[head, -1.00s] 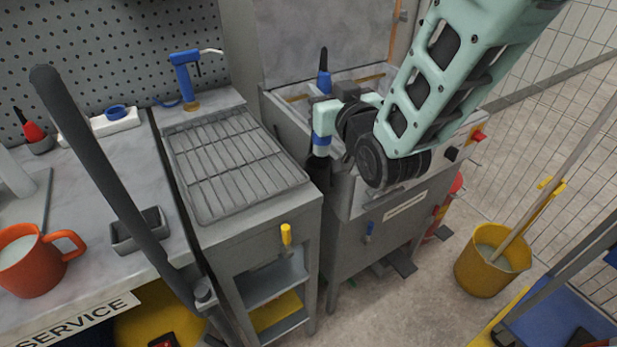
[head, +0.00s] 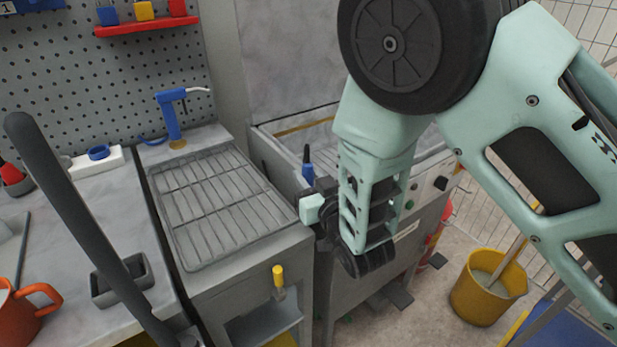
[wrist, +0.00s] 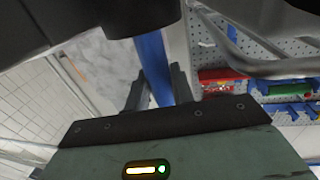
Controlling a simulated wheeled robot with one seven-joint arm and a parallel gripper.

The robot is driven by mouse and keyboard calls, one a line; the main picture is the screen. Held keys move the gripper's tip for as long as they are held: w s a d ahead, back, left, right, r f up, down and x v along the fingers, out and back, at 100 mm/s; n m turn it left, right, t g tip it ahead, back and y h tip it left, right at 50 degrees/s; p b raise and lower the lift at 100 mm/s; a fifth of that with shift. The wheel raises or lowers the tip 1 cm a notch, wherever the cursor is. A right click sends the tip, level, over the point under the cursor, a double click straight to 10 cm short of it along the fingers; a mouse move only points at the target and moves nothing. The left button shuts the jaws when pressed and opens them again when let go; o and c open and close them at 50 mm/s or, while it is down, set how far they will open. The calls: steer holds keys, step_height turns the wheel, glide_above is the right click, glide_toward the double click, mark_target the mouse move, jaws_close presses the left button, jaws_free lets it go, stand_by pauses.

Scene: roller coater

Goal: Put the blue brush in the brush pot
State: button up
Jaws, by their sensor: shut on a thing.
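The blue brush (head: 308,172) is upright in my gripper (head: 313,208), beside the front left corner of the grey machine in the head view. Its blue handle and black top end show above the jaws; its lower part is hidden. In the wrist view, the blue shaft (wrist: 151,62) passes between the two fingers of my gripper (wrist: 157,90), meeting a dark part at the top. The gripper is shut on the brush. I cannot clearly identify the brush pot in these views.
A wire-rack stand (head: 225,205) is left of the gripper, with a blue tap-like tool (head: 172,112) behind it. A grey box (head: 122,282) and an orange mug (head: 28,308) are on the bench at left. A yellow bucket (head: 485,295) stands on the floor at right.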

steer(key=shift+f, duration=0.2)
steer(key=o, duration=1)
